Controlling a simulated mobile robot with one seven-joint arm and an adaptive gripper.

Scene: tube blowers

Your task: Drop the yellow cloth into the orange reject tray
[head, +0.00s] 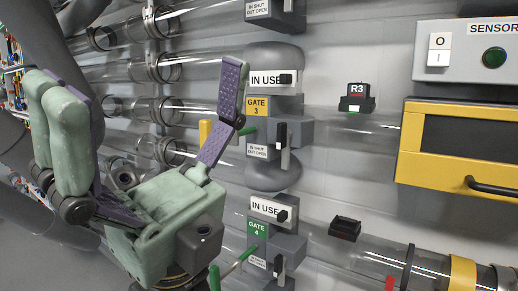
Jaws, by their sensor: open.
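I see no yellow cloth and no orange reject tray in the head view. My gripper (148,88), pale green with purple pads, is at the left in front of the tubes. Its fingers are spread wide apart and nothing shows between them. One finger overlaps the area beside gate 3 in the picture; I cannot tell whether it touches anything. My gripper and arm hide part of the wall and tubes behind them.
Clear horizontal tubes (375,127) run along the grey wall. The gate 3 panel (257,107) and gate 4 panel (257,229) have black levers. A yellow-framed dark-windowed unit (412,140) with a handle is at right, below a sensor box (465,60).

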